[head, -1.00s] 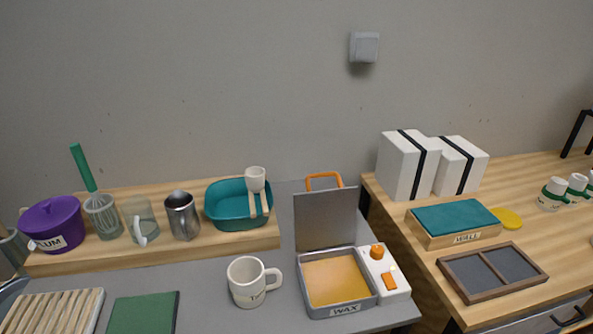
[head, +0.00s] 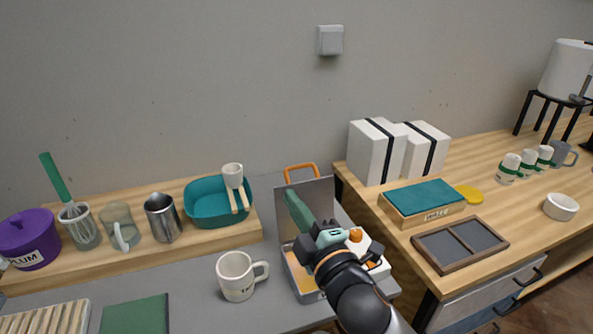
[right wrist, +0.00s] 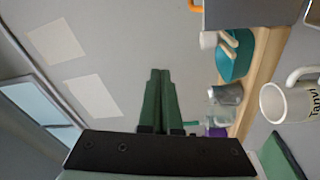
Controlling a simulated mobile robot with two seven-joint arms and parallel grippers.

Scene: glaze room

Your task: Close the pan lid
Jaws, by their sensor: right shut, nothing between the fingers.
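The wax pan (head: 297,284) is a grey square pan on the grey counter. Its grey lid (head: 321,197) stands open, upright at the pan's back edge, with an orange handle (head: 300,168) on top. My right gripper (head: 290,194) is over the pan, its green fingers shut and empty, in front of the lid's inner face; I cannot tell whether they touch it. My wrist and forearm hide most of the pan's inside and front. In the right wrist view the closed fingers (right wrist: 160,74) point up the picture, and the grey lid (right wrist: 250,12) shows at the top right. My left gripper is not in view.
A white control unit with an orange knob (head: 355,235) adjoins the pan on the right. A white mug (head: 237,276) stands to its left. A teal basin (head: 205,205) is on the wooden shelf behind. A teal-topped box (head: 425,200) and dark tray (head: 460,244) lie on the right bench.

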